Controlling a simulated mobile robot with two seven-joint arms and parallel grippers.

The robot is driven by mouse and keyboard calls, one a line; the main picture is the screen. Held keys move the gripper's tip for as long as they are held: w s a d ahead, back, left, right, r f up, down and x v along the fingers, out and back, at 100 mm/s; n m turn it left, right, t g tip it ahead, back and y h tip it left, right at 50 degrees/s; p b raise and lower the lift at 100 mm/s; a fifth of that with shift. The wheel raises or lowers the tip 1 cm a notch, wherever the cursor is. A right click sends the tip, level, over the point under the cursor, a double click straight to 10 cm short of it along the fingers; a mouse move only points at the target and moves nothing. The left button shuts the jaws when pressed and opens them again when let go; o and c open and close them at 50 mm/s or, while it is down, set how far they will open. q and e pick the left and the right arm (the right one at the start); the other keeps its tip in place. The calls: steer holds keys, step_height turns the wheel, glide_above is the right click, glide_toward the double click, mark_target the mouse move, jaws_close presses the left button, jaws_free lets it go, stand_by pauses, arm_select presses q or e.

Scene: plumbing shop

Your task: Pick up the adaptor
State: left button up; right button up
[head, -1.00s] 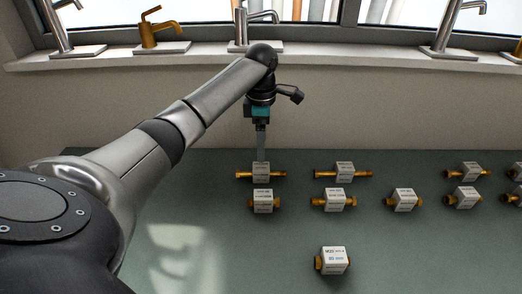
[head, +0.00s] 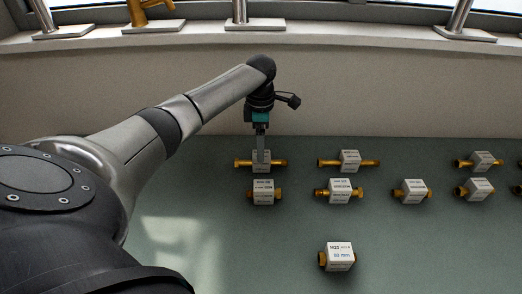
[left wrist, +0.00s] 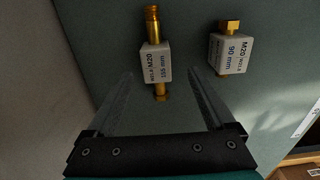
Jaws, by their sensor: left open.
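Several brass adaptors, each with a white labelled block around its middle, lie on the green table. The adaptor at the far left of the back row (head: 243,163) is partly hidden behind my left gripper (head: 261,155). In the left wrist view, that adaptor (left wrist: 152,25) has a label reading M20 and a length that looks like 155 mm. My left gripper (left wrist: 160,98) is open and empty, with its two fingers on either side of the adaptor's near end. I cannot tell its exact height above the table. My right gripper is not in view.
A shorter adaptor (head: 264,191), marked M20 90 mm in the left wrist view (left wrist: 232,52), lies just in front. Other adaptors lie to the right, and one (head: 340,257) lies alone nearer me. A windowsill (head: 340,42) with taps runs behind. The table's front left is bare.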

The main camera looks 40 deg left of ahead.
arm_select(q)
steer(key=f, duration=0.2)
steer(key=f+b, duration=0.1)
steer(key=f, duration=0.2)
steer(key=shift+w+a, duration=0.15)
steer(key=shift+w, duration=0.05)
steer(key=shift+c, duration=0.4)
jaws_close()
